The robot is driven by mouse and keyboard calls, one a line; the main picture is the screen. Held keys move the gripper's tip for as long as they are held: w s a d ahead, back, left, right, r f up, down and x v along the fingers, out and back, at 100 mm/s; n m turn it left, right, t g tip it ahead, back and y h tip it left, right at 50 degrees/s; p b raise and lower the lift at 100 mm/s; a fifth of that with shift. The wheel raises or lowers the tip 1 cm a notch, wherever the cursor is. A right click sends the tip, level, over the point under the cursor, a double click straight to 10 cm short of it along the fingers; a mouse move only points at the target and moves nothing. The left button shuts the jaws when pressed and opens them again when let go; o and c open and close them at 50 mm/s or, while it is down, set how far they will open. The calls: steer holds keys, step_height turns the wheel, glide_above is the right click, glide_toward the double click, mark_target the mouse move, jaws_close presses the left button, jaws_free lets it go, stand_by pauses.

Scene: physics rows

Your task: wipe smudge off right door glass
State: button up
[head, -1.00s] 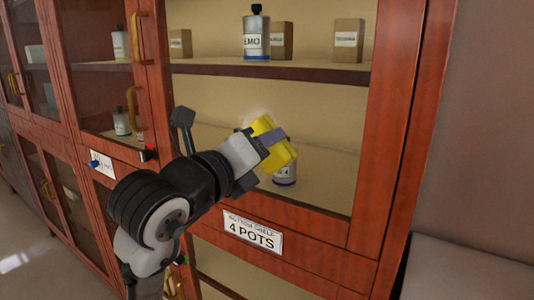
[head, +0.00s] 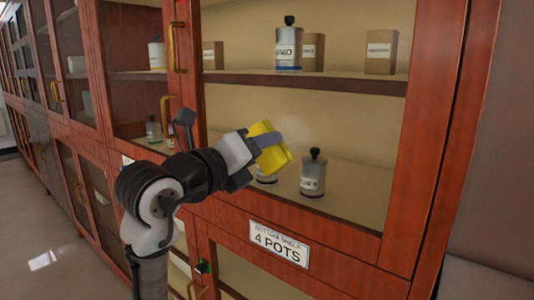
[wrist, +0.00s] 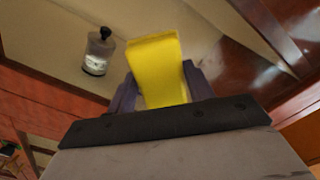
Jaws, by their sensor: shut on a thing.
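My gripper (head: 268,139) is shut on a yellow sponge (head: 274,160). In the wrist view the sponge (wrist: 157,68) stands up between the two purple-grey fingers (wrist: 157,88). The right door glass (head: 345,125) is a clear pane in a red-brown wooden frame. The sponge is in front of its lower left part, at about lower-shelf height. I cannot tell whether it touches the glass. I cannot make out the smudge clearly now; the sponge and gripper hide part of the pane. Pale streaks (wrist: 235,72) show right of the sponge in the wrist view and may be reflections.
Behind the glass, a grey bottle (head: 313,174) and another partly hidden one stand on the lower shelf. A bottle (head: 289,45) and boxes (head: 381,52) stand above. Brass handles (head: 177,47) stick out left of the pane. A "4 POTS" label (head: 279,243) is below.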

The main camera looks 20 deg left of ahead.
mark_target(313, 146)
steer(key=shift+s+d+r+b, duration=0.25)
steer(key=shift+s+d, duration=0.25)
steer(key=shift+d, duration=0.85)
steer(key=shift+s+d+r+b, duration=0.2)
steer(key=shift+s+d, duration=0.25)
steer(key=shift+d, duration=0.9)
steer(key=shift+s+d+r+b, duration=0.15)
steer(key=shift+s+d+r, duration=0.25)
steer(key=shift+d, duration=0.95)
steer(key=w+a, duration=0.2)
steer(key=a, duration=0.6)
steer(key=shift+w, duration=0.4)
steer(key=b+v, duration=0.1)
steer(key=v, duration=0.5)
